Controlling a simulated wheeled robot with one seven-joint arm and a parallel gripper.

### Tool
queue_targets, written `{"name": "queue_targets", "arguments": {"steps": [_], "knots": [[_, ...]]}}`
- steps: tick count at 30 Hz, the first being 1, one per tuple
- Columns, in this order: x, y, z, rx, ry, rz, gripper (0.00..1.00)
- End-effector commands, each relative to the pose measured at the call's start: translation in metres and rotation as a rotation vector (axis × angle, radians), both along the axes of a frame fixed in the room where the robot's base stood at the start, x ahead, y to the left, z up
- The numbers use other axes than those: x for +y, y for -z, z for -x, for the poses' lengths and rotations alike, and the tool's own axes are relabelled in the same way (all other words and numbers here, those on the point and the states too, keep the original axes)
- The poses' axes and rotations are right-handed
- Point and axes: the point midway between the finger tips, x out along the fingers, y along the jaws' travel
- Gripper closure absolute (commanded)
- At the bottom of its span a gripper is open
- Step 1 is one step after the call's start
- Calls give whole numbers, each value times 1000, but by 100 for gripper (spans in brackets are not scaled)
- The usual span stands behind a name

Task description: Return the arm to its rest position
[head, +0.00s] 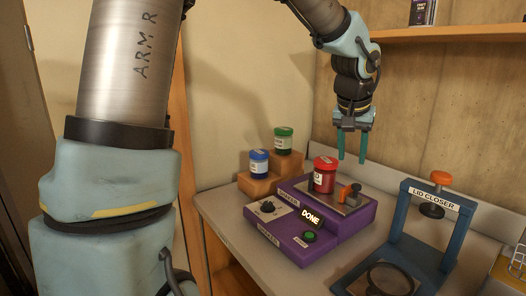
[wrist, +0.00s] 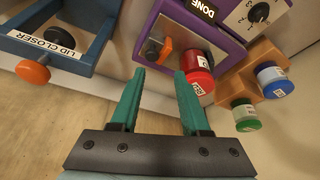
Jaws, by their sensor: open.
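My gripper (head: 352,144) hangs from my raised arm, with its teal fingers pointing down above the back edge of the bench. Its fingers are apart and nothing is between them. The wrist view shows the same open gripper (wrist: 158,100), with the red jar beyond the tip of the right finger. The red jar (head: 324,176) stands on the plate of the purple shaker, below and left of my gripper and apart from it. The purple shaker (head: 300,245) has a lit "DONE" display, a knob and a green button. An orange clamp part sits beside the jar.
A blue-lidded jar (head: 258,164) and a green-lidded jar (head: 283,141) stand on wooden steps at the back left. The blue lid closer (head: 450,220) with an orange knob stands on the right. A shelf (head: 450,34) juts from the wall at upper right.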

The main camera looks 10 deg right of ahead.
Motion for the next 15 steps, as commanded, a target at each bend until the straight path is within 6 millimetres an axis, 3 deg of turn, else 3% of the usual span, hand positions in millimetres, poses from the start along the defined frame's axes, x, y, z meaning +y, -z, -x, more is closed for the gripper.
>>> {"name": "queue_targets", "arguments": {"steps": [5, 8, 12, 15], "knots": [[92, 39, -19, 47, -117, -61, 54], [161, 64, -20, 89, -212, -88, 54], [250, 95, -1, 151, -354, -102, 54], [298, 110, 20, 187, -443, -98, 54]]}}
